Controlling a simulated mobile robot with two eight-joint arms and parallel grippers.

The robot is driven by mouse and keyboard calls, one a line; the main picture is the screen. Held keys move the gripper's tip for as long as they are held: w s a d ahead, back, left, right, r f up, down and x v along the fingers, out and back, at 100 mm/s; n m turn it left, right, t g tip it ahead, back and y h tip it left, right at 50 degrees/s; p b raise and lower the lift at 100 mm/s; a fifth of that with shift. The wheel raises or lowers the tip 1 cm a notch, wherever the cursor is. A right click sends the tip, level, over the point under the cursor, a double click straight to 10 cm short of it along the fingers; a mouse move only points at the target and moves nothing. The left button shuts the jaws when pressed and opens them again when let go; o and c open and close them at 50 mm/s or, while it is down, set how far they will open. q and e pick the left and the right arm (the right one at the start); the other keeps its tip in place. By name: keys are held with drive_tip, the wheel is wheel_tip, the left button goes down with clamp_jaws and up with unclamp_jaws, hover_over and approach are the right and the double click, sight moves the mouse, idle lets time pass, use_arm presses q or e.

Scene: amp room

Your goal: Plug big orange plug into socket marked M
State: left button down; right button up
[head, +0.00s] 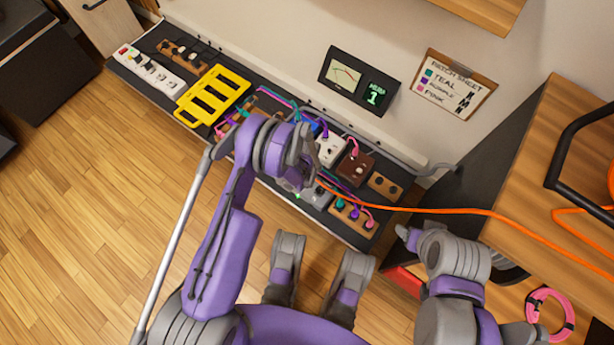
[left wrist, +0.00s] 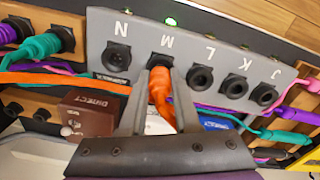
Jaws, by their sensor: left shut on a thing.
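The grey socket box (left wrist: 222,62) fills the upper part of the left wrist view, with black sockets labelled N, M, L, K and J. The big orange plug (left wrist: 160,100) is at socket M (left wrist: 160,61). Its front end meets the socket; how deep it sits is hard to tell. My left gripper (left wrist: 160,80) is shut on the plug, one finger on each side. In the head view my left arm hides the plug and most of the box. The orange cable (head: 480,212) runs off right. My right gripper (head: 410,236) is away to the right; its jaws are unclear.
A green light (left wrist: 171,21) glows on the box's edge. Teal, purple and pink cables crowd the pedalboard. A brown DIRECT box (left wrist: 92,112) lies close to the left finger. A yellow rack (head: 213,95) and a white power strip (head: 150,70) are at left. A wooden cabinet (head: 555,150) stands right.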

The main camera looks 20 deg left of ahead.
use_arm(q)
drive_tip(key=c, duration=0.6)
unclamp_jaws()
drive_tip(key=shift+o, duration=0.2)
wheel_tip(320, 180, up, 11)
drive_tip(key=p, duration=0.3)
drive_tip(key=shift+f, duration=0.1)
